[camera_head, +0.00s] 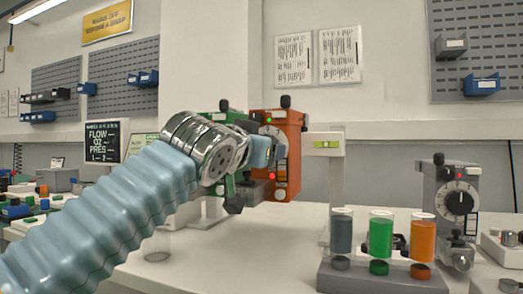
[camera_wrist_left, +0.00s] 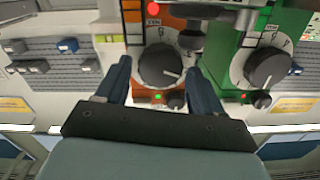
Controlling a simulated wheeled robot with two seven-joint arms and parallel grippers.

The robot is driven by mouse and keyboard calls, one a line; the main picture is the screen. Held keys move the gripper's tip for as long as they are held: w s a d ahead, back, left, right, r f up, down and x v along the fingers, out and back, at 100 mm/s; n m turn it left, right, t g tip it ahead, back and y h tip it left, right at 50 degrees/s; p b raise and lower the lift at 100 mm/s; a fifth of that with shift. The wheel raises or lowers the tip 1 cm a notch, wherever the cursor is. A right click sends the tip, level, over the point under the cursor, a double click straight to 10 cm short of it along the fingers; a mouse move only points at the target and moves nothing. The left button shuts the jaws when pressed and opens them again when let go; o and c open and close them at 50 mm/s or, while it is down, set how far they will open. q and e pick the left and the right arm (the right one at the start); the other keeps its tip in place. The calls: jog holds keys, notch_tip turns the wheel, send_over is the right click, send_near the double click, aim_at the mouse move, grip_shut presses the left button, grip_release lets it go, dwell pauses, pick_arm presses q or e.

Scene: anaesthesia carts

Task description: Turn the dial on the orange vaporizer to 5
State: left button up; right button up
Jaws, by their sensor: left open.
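The orange vaporizer (camera_head: 291,122) stands at the back of the white bench. The scale numbers are too small to read surely. My left gripper (camera_head: 263,152) is at the vaporizer's front in the head view, where it hides part of the dial. In the left wrist view the fingers of my left gripper (camera_wrist_left: 160,75) are apart, one on each side of the dial. I cannot tell whether they touch it. My right gripper is not in view.
A green vaporizer (camera_wrist_left: 279,42) with its own dial stands beside the orange one. A grey vaporizer (camera_head: 450,187) stands at the right. A grey holder (camera_head: 380,280) with blue, green and orange cylinders is at the front right. The bench middle is mostly clear.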

pick_arm(q)
jog(key=b+v, duration=0.2)
jog(key=v, duration=1)
jog(key=shift+s+a, duration=0.2)
jog(key=shift+s, duration=0.15)
jog(key=shift+o, duration=1.4)
jog(key=shift+d, duration=0.1)
jog(key=shift+w+b, duration=0.1)
jog(key=shift+b, duration=0.35)
jog(key=shift+w, duration=0.1)
jog(key=p+x, duration=0.1)
jog(key=x, duration=0.3)
jog(key=p+x, duration=0.2)
jog(key=x, duration=0.2)
jog(key=p+x, duration=0.1)
jog(key=x, duration=0.4)
jog(key=shift+r, duration=0.25)
jog(key=shift+w+d+f+p, duration=0.15)
jog(key=shift+w+p, duration=0.15)
jog(key=shift+w, duration=0.05)
jog(key=shift+c, duration=0.4)
